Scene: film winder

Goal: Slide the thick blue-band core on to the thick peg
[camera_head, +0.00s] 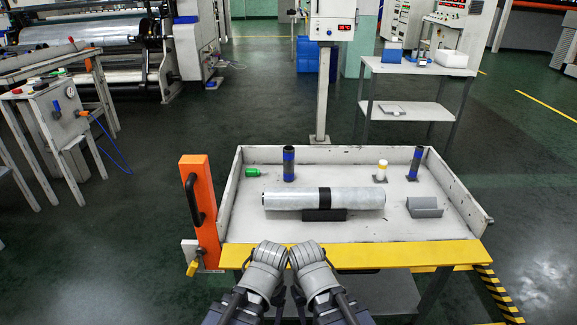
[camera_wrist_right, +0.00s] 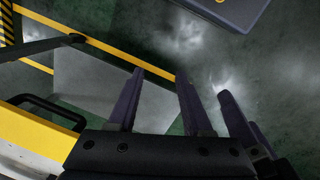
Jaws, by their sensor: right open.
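A thick dark core with blue bands (camera_head: 289,164) stands upright at the back left of the tray in the head view. A dark post with a blue band (camera_head: 415,162) leans slightly on a small square base at the back right; I cannot tell whether it is the thick peg. A shorter white post with a yellow band (camera_head: 381,170) stands on its own base beside it. My left gripper (camera_head: 268,254) and right gripper (camera_head: 307,255) are close together at the tray's front edge, away from the core. The right gripper's fingers are apart and empty in its wrist view (camera_wrist_right: 160,73). The left fingers are unclear.
A long pale roll with a black band (camera_head: 350,199) lies on a dark cradle mid-tray. A grey block (camera_head: 424,208) sits right, a small green item (camera_head: 253,172) back left. Low walls and a yellow front edge (camera_head: 395,254) bound the tray; an orange upright (camera_head: 203,205) stands left.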

